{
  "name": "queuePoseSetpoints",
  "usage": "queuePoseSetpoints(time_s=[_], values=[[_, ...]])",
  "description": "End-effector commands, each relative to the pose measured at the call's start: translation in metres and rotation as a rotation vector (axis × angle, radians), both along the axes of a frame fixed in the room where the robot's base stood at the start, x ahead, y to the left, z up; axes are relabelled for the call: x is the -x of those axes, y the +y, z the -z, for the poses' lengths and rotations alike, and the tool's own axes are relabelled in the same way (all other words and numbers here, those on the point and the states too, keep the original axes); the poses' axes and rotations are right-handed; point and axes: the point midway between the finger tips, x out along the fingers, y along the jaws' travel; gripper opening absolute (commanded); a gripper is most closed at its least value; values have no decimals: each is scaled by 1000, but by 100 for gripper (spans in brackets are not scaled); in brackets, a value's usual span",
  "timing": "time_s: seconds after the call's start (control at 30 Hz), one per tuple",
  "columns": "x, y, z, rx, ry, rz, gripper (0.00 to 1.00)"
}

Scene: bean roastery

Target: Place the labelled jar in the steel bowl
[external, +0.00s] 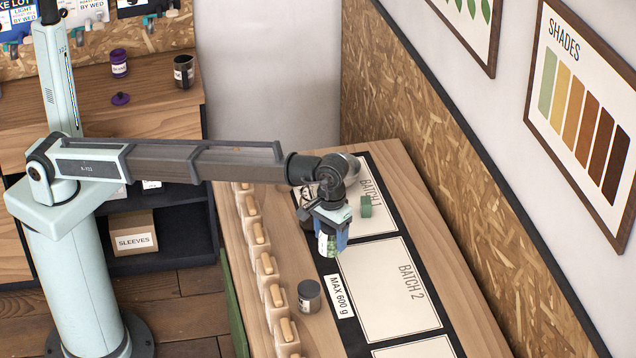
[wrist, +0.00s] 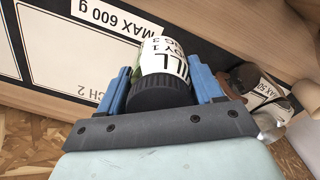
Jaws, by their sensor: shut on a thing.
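My gripper (external: 330,238) is shut on the labelled jar (external: 326,243), which hangs below the wrist over the work table. In the wrist view the jar (wrist: 163,58) has a white label with black letters and a black ribbed lid, and sits between the blue fingers (wrist: 160,88). Its lid end faces the camera. A rounded grey metallic shape (external: 353,165) shows behind my wrist at the table's far end; it looks like the steel bowl, but my arm hides most of it. I cannot see inside it.
A dark grey lidded jar (external: 309,297) stands near the MAX 600 g label (external: 340,296). A green block (external: 366,206) lies on the BATCH 1 panel. Several wooden-handled pieces line the left table edge. The BATCH 2 panel (external: 392,288) is clear. A chipboard wall (external: 440,130) borders the right.

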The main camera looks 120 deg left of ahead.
Motion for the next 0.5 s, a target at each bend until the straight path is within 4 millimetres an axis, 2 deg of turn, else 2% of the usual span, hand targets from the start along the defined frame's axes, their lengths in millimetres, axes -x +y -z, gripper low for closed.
queuePoseSetpoints(time_s=[0.27, 0.5], values=[[0, 0, -19, 0, 0, 0, 27], [-1, 0, -57, -1, -1, 0, 27]])
